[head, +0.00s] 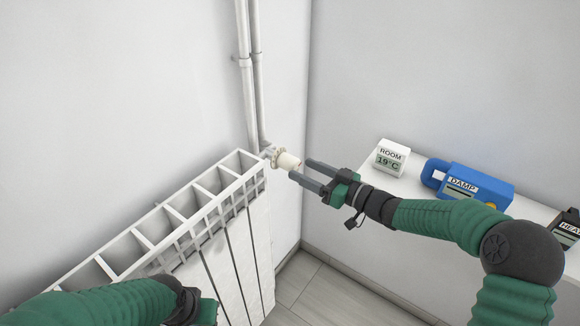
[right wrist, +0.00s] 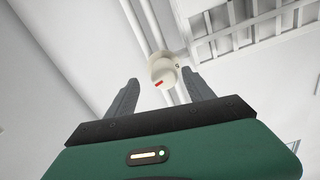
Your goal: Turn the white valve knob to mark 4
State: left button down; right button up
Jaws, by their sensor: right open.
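The white valve knob (head: 287,161) sticks out from the top right corner of the radiator (head: 239,194), beside the pipes. My right gripper (head: 299,168) is open, its fingertips at the knob's outer end in the head view. In the right wrist view the knob (right wrist: 162,71) appears between and beyond the two open fingers, with a red mark on its face. I cannot tell whether the fingers touch it. No numbers can be read on the knob. My left gripper (head: 205,312) is at the bottom of the head view, its fingers out of the frame.
Two vertical pipes (head: 252,80) rise along the wall behind the knob. A shelf (head: 410,188) at the right holds a room thermometer reading 19°C (head: 391,158), a blue device labelled DAMP (head: 474,188) and a partly cut-off dark device (head: 567,228). The floor (head: 330,290) between radiator and shelf is clear.

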aim_at(298, 167)
jog(key=x, duration=0.5)
jog(key=shift+s+a+r, duration=0.15)
jog(key=shift+s+a, duration=0.05)
jog(key=shift+a, duration=0.5)
jog(key=shift+s+d+r, duration=0.1)
jog(key=shift+s+d, duration=0.05)
jog(key=shift+d, duration=0.35)
jog(key=shift+c, duration=1.4)
jog(key=shift+d, duration=0.55)
jog(key=c, duration=0.5)
jog(key=shift+c, duration=1.2)
jog(key=shift+a, duration=0.3)
grip_shut()
pick_arm(q)
jog(key=shift+s+d, duration=0.2)
jog(key=shift+s, duration=0.05)
